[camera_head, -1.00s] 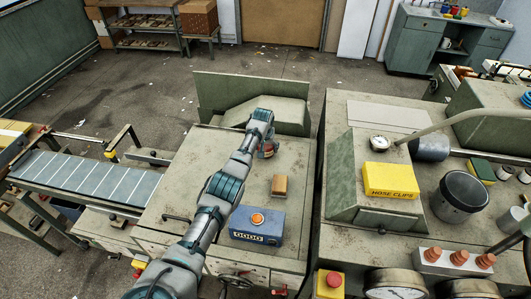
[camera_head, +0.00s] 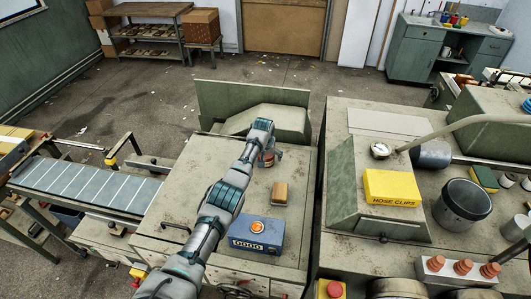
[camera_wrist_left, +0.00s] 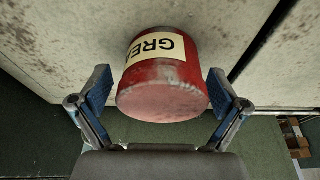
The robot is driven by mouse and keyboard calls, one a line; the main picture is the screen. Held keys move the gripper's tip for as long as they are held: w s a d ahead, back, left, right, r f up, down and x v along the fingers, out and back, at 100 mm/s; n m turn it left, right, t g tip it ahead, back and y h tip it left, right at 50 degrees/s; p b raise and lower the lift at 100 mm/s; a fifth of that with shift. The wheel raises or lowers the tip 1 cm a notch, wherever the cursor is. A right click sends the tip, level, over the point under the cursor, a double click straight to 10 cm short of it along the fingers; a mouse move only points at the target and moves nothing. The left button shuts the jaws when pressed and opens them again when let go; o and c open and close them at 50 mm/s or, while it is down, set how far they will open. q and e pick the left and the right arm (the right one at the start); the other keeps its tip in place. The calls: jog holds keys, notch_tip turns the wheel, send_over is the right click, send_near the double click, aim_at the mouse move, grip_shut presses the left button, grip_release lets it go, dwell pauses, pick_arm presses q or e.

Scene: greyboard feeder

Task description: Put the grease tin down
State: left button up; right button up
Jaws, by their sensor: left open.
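The grease tin (camera_wrist_left: 165,75) is a red cylinder with a cream label, part of which reads "GREA". In the left wrist view it stands on the worn cream machine top (camera_head: 180,180), between the two blue-padded fingers of my left gripper (camera_wrist_left: 160,105). The fingers are open, with a visible gap on each side of the tin. In the head view the tin (camera_head: 268,158) is a small red patch at the end of my left arm, partly hidden by the gripper. My right gripper is not in view.
A wooden-topped block (camera_head: 280,193) and a blue counter box (camera_head: 257,233) sit on the same top, nearer me. A green raised guard (camera_head: 253,98) stands behind the tin. A yellow hose clips box (camera_head: 391,187) lies on the machine to the right. The top's left part is clear.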

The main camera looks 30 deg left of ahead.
pick_arm(q)
jog(key=p+v, duration=0.1)
jog(key=v, duration=1)
jog(key=shift+a+r, duration=0.1)
jog(key=shift+a, duration=0.1)
jog(key=shift+s+d+r, duration=0.15)
jog(key=shift+r, duration=0.25)
